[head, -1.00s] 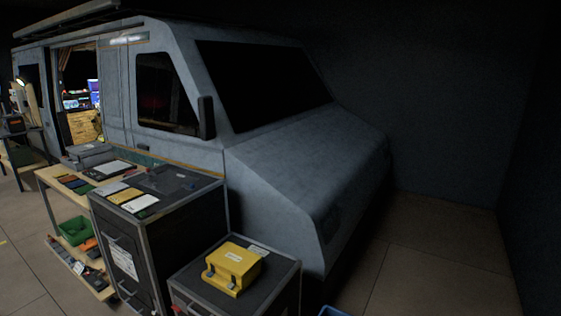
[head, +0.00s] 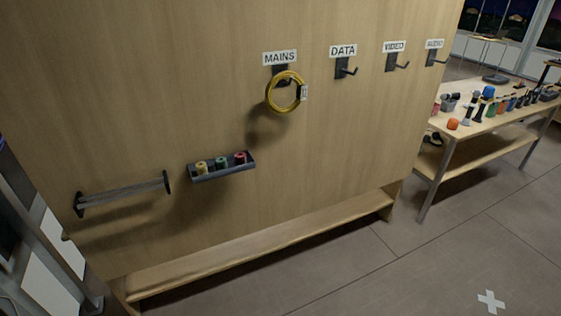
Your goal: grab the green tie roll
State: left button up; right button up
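The green tie roll (head: 221,162) stands in a small dark tray (head: 224,174) fixed to a wooden panel. It sits between a yellow roll (head: 201,167) on its left and a red roll (head: 240,158) on its right. The tray's front wall hides the lower part of the rolls. Neither of my grippers shows in the head view.
A coiled yellow cable (head: 270,94) hangs on the hook under the MAINS label (head: 280,58); the DATA, VIDEO and AUDIO hooks are empty. A bar (head: 122,194) is mounted left of the tray. A low wooden shelf (head: 262,244) juts out below. A cluttered table (head: 500,121) stands right. Floor in front is clear.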

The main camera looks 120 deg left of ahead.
aim_at(220, 164)
jog(key=u, duration=4.5)
jog(key=i+l, duration=0.25)
jog(key=i, duration=0.15)
jog(key=i+l+u, duration=0.5)
jog(key=i+l, duration=0.35)
